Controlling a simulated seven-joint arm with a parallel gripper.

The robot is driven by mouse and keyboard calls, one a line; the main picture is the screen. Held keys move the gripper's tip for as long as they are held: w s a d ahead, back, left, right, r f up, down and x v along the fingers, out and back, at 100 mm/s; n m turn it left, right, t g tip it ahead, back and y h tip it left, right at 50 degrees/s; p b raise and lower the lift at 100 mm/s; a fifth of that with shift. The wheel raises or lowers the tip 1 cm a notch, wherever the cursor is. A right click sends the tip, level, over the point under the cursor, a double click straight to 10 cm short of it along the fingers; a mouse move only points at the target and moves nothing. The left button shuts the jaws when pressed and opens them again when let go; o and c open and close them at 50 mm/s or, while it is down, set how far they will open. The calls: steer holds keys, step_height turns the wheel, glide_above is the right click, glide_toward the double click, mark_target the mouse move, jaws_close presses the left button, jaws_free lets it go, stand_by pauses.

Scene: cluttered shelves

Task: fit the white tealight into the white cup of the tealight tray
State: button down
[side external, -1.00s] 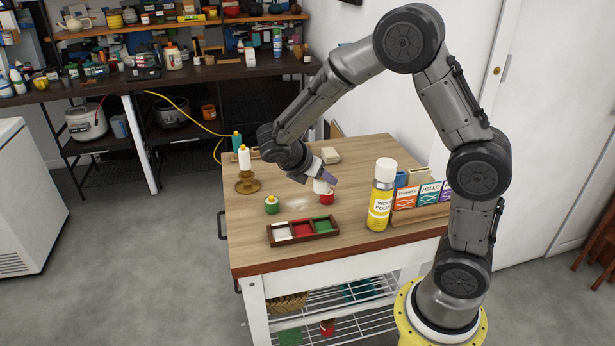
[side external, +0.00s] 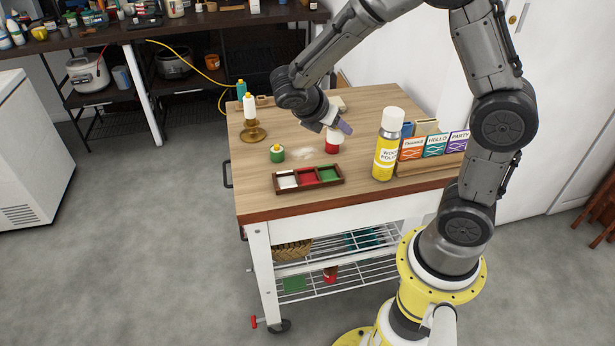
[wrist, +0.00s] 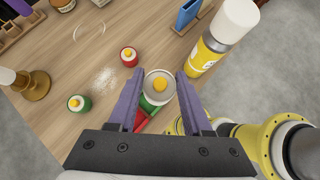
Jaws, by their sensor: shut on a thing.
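My gripper (wrist: 159,84) is shut on the white tealight (wrist: 159,87), a round pale cup with a yellow centre, held between its purple fingers. In the side view my gripper (side external: 339,127) is above the table beyond the tray, close over the red tealight (side external: 332,147). The dark wooden tealight tray (side external: 311,188) lies nearer the front edge, with white (side external: 288,180), red and green cups from left to right. The white cup looks empty. In the wrist view the held tealight and gripper hide most of the tray, and the white cup is out of sight.
A green tealight (side external: 277,154) stands behind the tray, left of the red one. A brass candlestick (side external: 252,132) stands at the left. A yellow spray can (side external: 386,155) and a card rack (side external: 432,161) stand right of the tray. The space directly above the tray is clear.

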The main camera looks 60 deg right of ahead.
steer(key=shift+s+f, duration=0.1)
steer(key=shift+s, duration=0.15)
steer(key=s+a+n+t, duration=0.3)
steer(key=s+a, duration=0.1)
steer(key=a, duration=0.4)
steer(key=shift+n, duration=0.4)
steer(key=w+f, duration=0.2)
steer(key=w, duration=0.2)
steer(key=w+f, duration=0.3)
steer(key=w, duration=0.1)
steer(key=w+f, duration=0.2)
steer(key=w, duration=0.2)
steer(key=shift+w+d+f, duration=0.25)
steer(key=shift+f, duration=0.1)
steer(key=shift+w+f, duration=0.4)
steer(key=shift+f, duration=0.05)
steer(key=shift+w+f, duration=0.15)
steer(key=shift+f, duration=1.55)
steer(key=shift+f, duration=0.1)
